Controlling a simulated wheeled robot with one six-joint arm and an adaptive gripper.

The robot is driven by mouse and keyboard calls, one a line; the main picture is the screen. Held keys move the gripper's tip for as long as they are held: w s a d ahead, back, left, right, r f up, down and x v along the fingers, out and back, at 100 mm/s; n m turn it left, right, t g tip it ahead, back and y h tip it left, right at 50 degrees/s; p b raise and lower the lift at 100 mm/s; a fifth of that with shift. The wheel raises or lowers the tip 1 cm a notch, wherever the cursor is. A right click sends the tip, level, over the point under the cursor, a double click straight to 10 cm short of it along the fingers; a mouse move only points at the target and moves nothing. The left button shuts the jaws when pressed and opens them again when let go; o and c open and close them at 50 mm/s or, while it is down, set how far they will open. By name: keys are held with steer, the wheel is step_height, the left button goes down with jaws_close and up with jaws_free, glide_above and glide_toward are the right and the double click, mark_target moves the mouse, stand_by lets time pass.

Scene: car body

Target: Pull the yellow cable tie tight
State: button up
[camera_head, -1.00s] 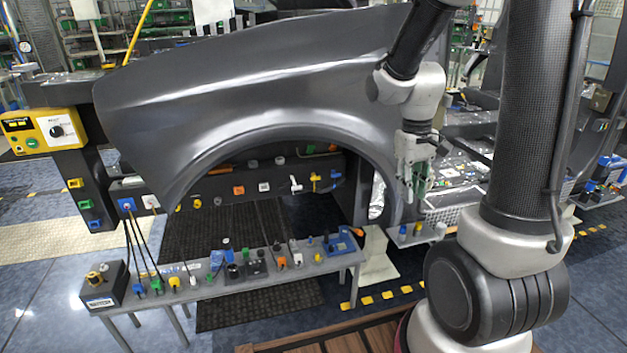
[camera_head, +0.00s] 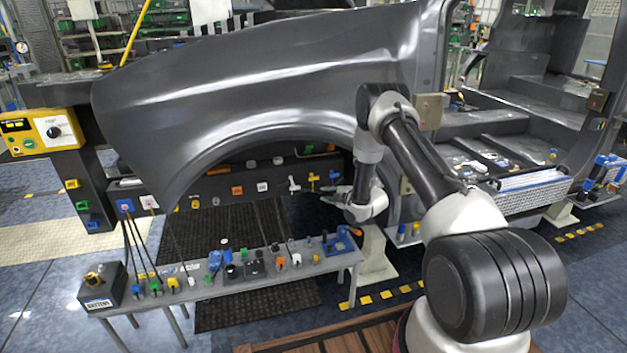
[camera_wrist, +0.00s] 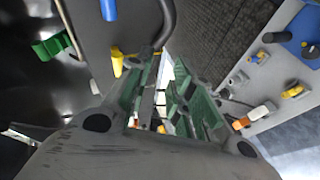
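A small yellow piece (camera_head: 314,177), which looks like the yellow cable tie, is on the dark panel inside the wheel arch. It also shows in the wrist view (camera_wrist: 117,64), beside a dark curved cable or hose. I cannot tell how tight it is. My gripper (camera_head: 330,197) is inside the arch, slightly below and right of the yellow piece and apart from it in the picture. In the wrist view its green-padded fingers (camera_wrist: 165,95) stand apart, with no held object visible between them. The yellow piece lies outside the fingers, to their left.
A blue piece (camera_head: 335,175) and a white piece (camera_head: 294,185) flank the yellow one. A narrow bench (camera_head: 205,292) with several small connectors stands below. A green clip (camera_wrist: 52,46) shows left in the wrist view.

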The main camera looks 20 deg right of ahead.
mark_target(315, 179)
steer(key=w+a+r+n, duration=0.1)
steer(key=w, duration=0.1)
steer(key=w+a+r+n+t+y, duration=0.1)
steer(key=w, duration=0.2)
steer(key=w+a+r+t, duration=0.1)
steer(key=w+a, duration=0.1)
steer(key=w, duration=0.1)
steer(key=shift+w+a+n, duration=0.1)
steer(key=shift+n, duration=0.3)
steer(key=shift+r, duration=0.1)
jaws_close()
